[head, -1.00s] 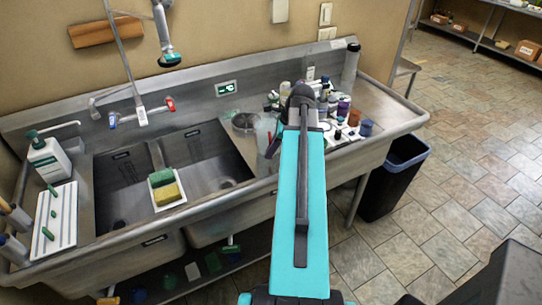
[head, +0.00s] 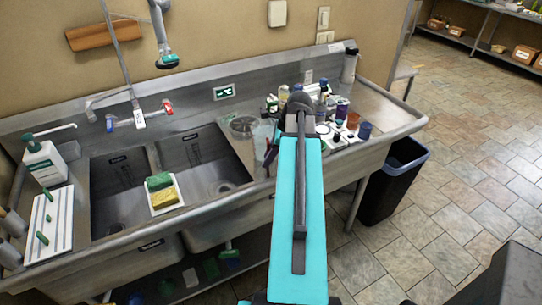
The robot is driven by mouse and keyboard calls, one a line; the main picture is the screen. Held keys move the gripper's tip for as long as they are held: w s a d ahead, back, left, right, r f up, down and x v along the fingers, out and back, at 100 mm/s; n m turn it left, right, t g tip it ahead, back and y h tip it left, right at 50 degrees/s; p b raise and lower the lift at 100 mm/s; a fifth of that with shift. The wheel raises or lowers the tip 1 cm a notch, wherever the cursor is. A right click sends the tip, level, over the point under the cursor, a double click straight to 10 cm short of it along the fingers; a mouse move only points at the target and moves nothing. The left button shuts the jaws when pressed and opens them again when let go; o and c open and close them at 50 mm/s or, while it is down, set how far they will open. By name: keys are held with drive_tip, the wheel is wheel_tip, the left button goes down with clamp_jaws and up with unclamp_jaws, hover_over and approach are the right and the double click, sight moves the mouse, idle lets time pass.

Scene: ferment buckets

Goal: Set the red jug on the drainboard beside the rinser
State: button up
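My turquoise arm reaches from the bottom of the head view over the sink's right side. Its dark end (head: 299,104) is over the right drainboard (head: 374,98), and my gripper's fingers are hidden, so I cannot tell whether they hold anything. A round metal fixture, which looks like the rinser (head: 242,125), is set in the steel left of the arm. A clear, pale jug-like vessel (head: 263,133) stands between it and the arm. I cannot make out a whole red jug.
Several bottles and small jars (head: 345,118) crowd the drainboard right of my arm. A sponge caddy (head: 163,192) sits at the sink divider. A soap bottle (head: 45,162) and a white striped board (head: 50,222) are at left. A dark bin (head: 393,180) stands on the floor at right.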

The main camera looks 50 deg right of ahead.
drive_tip(key=shift+r, duration=0.15)
drive_tip(key=b+v, duration=0.2)
drive_tip(key=v, duration=1)
idle(0.5)
drive_tip(key=shift+w+d, duration=0.1)
drive_tip(key=shift+w, duration=0.05)
idle(0.5)
